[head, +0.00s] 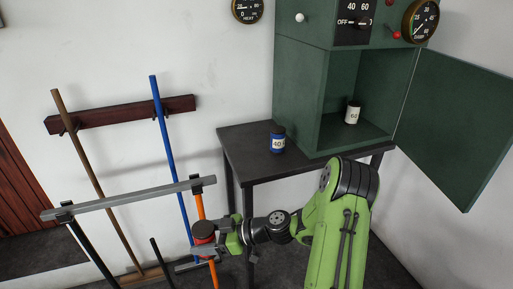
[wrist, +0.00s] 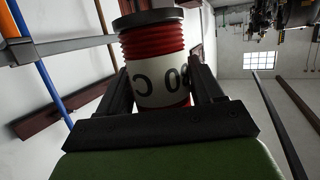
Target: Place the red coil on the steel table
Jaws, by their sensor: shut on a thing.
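The red coil (head: 203,231) is a red ribbed cylinder with a dark cap and a white label. In the wrist view the red coil (wrist: 152,45) stands between the two fingers, and its label reads upside down. My gripper (head: 213,240) is shut on it, and the fingers also show in the wrist view (wrist: 158,95). In the head view the coil is left of the table, close to the orange pole. The steel table (head: 250,150) is dark and stands against the wall, right of my gripper.
A green cabinet (head: 300,95) stands at the table's back right, its door (head: 455,130) swung open to the right. A white coil (head: 352,113) stands inside. A grey rail (head: 130,198) and several poles stand at left. The table's left part is clear.

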